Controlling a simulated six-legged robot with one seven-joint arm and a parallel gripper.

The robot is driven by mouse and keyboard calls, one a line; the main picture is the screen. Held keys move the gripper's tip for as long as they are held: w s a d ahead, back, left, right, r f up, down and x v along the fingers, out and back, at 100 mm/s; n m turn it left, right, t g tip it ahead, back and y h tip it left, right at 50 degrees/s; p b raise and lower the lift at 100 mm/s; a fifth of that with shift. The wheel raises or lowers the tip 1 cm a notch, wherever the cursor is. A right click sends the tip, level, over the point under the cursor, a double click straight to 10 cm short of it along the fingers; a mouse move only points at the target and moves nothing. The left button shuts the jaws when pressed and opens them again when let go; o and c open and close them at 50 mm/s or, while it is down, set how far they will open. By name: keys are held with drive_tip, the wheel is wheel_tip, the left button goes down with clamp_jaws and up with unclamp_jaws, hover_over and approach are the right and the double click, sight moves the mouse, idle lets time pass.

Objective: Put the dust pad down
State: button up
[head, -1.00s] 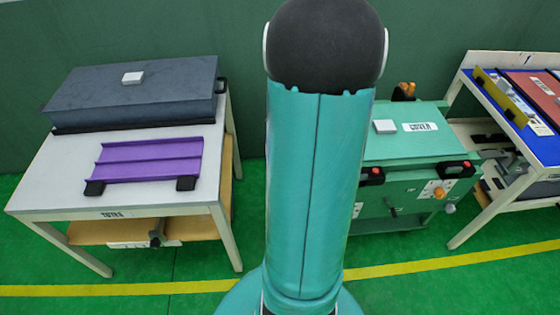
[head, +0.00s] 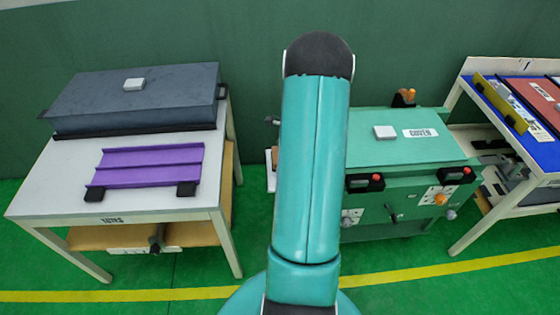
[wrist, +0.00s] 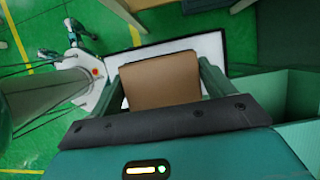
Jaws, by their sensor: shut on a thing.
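In the wrist view a flat brown block, which I take to be the dust pad (wrist: 162,80), sits between the two green fingers of my gripper (wrist: 160,84). My gripper is shut on it. A white surface with a dark rim (wrist: 209,47) shows behind the pad. Whether the pad touches that surface I cannot tell. In the head view my own arm hides the pad and most of the gripper.
A white table (head: 40,190) at left holds a dark case (head: 180,97) and a purple tray (head: 150,165). A green cabinet (head: 420,155) stands right of my arm. A blue-topped bench (head: 498,105) is at far right. Green floor is open in front.

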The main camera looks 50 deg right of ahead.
drive_tip(key=shift+d+f, duration=0.1)
drive_tip(key=shift+f, duration=1.55)
drive_tip(key=shift+f, duration=0.15)
drive_tip(key=o, duration=0.8)
drive_tip(key=v, duration=1.2)
drive_tip(key=w+a+r+n, duration=0.6)
drive_tip(key=a+r, duration=0.4)
drive_tip(key=a, duration=0.1)
drive_tip(key=s+a+r+n+h, duration=0.1)
drive_tip(key=a+r+n, duration=0.55)
drive_tip(key=a, duration=0.55)
drive_tip(key=s+a+r+n+h, duration=0.1)
drive_tip(key=a+r+n, duration=0.5)
drive_tip(key=a, duration=0.5)
drive_tip(key=s+a+n, duration=0.2)
drive_tip(key=a+n, duration=0.1)
drive_tip(key=s+a+n+t, duration=0.1)
drive_tip(key=s+a+n, duration=0.2)
drive_tip(key=s+a+n+t, duration=0.1)
drive_tip(key=s+a+n, duration=0.2)
drive_tip(key=a, duration=0.1)
drive_tip(key=shift+r+h, duration=0.4)
